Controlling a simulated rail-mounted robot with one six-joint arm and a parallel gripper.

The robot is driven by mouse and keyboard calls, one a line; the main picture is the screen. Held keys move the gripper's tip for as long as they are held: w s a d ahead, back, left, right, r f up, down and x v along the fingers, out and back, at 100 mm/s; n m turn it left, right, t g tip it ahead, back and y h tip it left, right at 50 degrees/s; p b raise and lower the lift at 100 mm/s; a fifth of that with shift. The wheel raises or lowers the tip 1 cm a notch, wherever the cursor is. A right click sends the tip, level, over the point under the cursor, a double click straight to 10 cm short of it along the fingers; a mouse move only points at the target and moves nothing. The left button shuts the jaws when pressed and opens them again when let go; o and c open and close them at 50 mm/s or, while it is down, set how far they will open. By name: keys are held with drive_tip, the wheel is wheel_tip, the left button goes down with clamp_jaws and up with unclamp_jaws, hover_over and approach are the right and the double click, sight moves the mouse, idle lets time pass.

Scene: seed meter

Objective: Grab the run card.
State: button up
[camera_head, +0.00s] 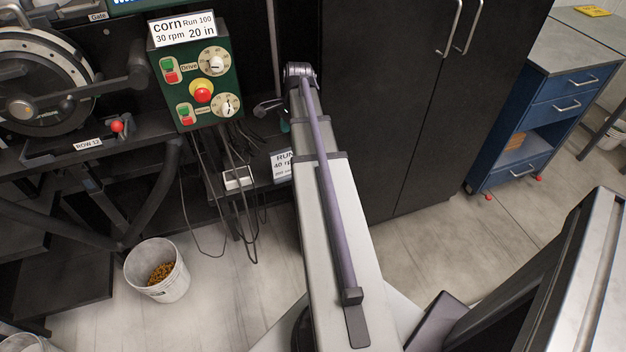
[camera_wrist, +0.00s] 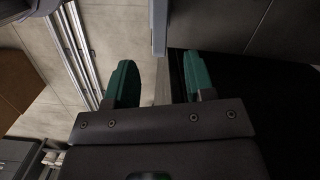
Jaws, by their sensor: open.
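A white card with black print reading "RUN 40 rp" (camera_head: 281,165) stands low beside the control box in the head view. Its right part is hidden behind my arm. Another white card reading "corn Run 100, 30 rpm, 20 in" (camera_head: 183,29) sits at the top of the green control box (camera_head: 197,85). My gripper (camera_wrist: 160,82) shows in the wrist view with its two green fingers apart and nothing between them. In the head view my gripper is mostly hidden beyond the arm, above and near the RUN card. The wrist view shows no card.
Black cables (camera_head: 228,175) hang below the control box beside a white socket block (camera_head: 238,178). A white bucket (camera_head: 172,284) with seeds stands on the floor at left. A dark cabinet (camera_head: 395,110) stands right of my arm, with a blue drawer unit (camera_head: 548,110) further right.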

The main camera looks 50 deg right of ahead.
sight(287, 150)
drive_tip(key=shift+a+r+m, duration=0.1)
drive_tip(key=shift+r+m, duration=0.2)
drive_tip(key=shift+m, duration=0.6)
drive_tip(key=shift+a+m, duration=0.3)
drive_tip(key=shift+w, duration=0.15)
drive_tip(key=f+b, duration=0.4)
drive_tip(key=a+f+b, duration=0.1)
drive_tip(key=f+b, duration=0.1)
drive_tip(key=shift+w, duration=0.2)
drive_tip(key=f+b, duration=0.3)
drive_tip(key=a+f+b, duration=0.1)
drive_tip(key=f+b, duration=0.1)
drive_tip(key=shift+w+a, duration=0.1)
drive_tip(key=shift+w, duration=0.2)
drive_tip(key=shift+r, duration=0.25)
drive_tip(key=shift+f, duration=0.2)
clamp_jaws()
